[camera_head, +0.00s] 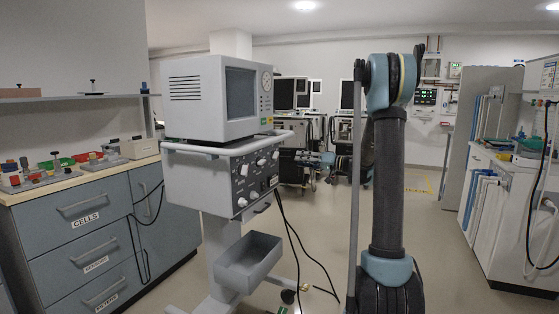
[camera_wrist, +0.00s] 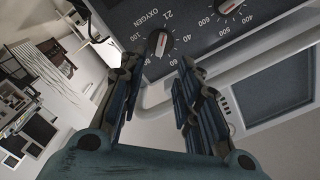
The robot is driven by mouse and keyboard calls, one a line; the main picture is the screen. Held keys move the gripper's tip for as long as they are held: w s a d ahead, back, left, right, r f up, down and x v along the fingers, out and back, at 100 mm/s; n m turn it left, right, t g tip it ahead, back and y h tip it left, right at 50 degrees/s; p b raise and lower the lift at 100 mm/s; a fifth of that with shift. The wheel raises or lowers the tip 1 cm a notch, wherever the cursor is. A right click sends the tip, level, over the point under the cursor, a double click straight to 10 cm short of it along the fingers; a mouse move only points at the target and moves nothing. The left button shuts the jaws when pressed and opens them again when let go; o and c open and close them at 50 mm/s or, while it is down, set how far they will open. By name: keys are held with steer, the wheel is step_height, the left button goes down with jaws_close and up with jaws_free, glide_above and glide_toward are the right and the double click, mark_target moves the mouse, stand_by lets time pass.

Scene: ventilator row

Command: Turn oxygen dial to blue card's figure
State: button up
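The oxygen dial (camera_wrist: 160,43) is a dark round knob with a pale pointer bar, on a dark panel under the word OXYGEN. Figures from 21 to 100 ring it. The pointer appears to face roughly toward 21, but it is small. My gripper (camera_wrist: 159,67) is open, its two dark fingers apart just short of the dial, with nothing between them. The ventilator (camera_head: 212,100) stands on a wheeled stand, its knob panel (camera_head: 252,175) below the screen. I cannot make out a blue card in either view.
Another dial (camera_wrist: 230,6) sits beside the oxygen dial. A grey bin (camera_head: 249,262) hangs on the stand, and black cables trail to the floor. A drawer cabinet (camera_head: 90,235) stands left, a white counter (camera_head: 515,220) right.

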mark_target(276, 156)
steer(key=x, duration=1.1)
steer(key=shift+a, duration=0.35)
steer(key=shift+w+r, duration=0.1)
jaws_close()
